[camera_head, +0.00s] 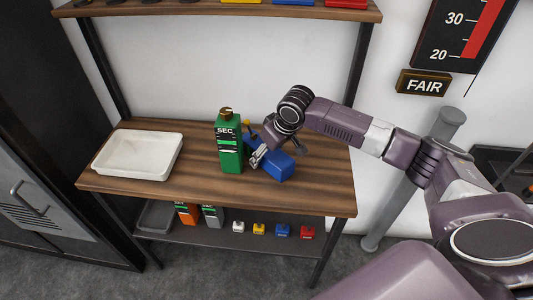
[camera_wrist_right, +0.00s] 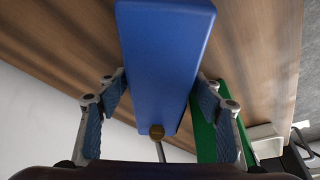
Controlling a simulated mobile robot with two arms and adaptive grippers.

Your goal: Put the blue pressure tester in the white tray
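The blue pressure tester (camera_head: 277,166) lies on the wooden table right of the green bottle, partly hidden by my right gripper (camera_head: 262,156). In the right wrist view the tester (camera_wrist_right: 166,60) is a long blue block with a brass-coloured knob at its near end. It lies between the two spread fingers of my right gripper (camera_wrist_right: 160,98), with a gap at the left finger; contact at the right finger is unclear. The white tray (camera_head: 138,155) sits at the left of the table and looks empty. My left gripper is not in view.
A green bottle (camera_head: 229,145) marked SEC stands upright between tray and tester, close to my right gripper. Orange (camera_head: 187,214) and grey bottles, a grey tray and several small coloured items are on the lower shelf. An upper shelf (camera_head: 230,11) hangs over the table's back.

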